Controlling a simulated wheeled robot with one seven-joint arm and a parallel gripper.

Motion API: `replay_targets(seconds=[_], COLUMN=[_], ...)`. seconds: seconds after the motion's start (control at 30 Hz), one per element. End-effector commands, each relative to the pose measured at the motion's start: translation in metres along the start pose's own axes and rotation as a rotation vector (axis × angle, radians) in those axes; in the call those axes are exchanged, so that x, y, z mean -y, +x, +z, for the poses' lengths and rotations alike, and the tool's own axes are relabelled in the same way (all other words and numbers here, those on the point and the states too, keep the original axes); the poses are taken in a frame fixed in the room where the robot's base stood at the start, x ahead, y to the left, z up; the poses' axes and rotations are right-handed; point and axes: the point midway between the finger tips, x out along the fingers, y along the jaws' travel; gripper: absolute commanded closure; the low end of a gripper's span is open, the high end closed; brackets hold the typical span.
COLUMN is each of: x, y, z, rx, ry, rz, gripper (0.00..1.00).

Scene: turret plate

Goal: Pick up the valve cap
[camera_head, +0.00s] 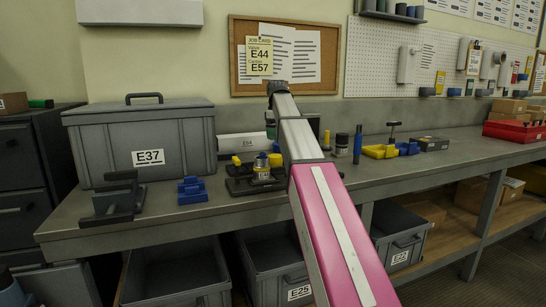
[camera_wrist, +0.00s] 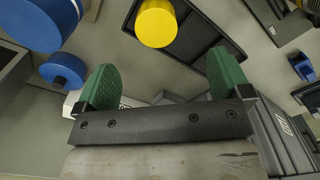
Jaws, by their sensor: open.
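My gripper (camera_wrist: 164,80) is open in the wrist view, with two green finger pads wide apart and nothing between them. A yellow round cap-like piece (camera_wrist: 156,22) is beyond the fingertips, over a dark plate (camera_wrist: 196,38). Two blue round pieces, one upper left (camera_wrist: 38,18) and one lower (camera_wrist: 63,70), are left of it. I cannot tell which piece is the valve cap. In the head view, a small yellow-and-dark piece (camera_head: 262,168) is on the bench beside my arm. My arm hides part of that area, and the gripper cannot be made out there.
A large grey case (camera_head: 140,130) labelled E37 is on the bench (camera_head: 225,207) at left. A black stand (camera_head: 112,200) and a blue block (camera_head: 192,190) are in front. A corkboard (camera_head: 300,55) hangs behind.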

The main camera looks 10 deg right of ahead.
Motion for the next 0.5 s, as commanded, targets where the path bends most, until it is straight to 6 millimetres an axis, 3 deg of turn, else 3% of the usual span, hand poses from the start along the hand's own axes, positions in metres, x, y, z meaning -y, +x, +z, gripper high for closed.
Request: replay_targets(seconds=[0.17, 0.5], x=[0.001, 0.001], y=[0.007, 0.053], z=[0.0, 0.0], rx=[0.001, 0.001], ry=[-0.001, 0.0], rz=[-0.001, -0.001], gripper=[0.05, 0.05])
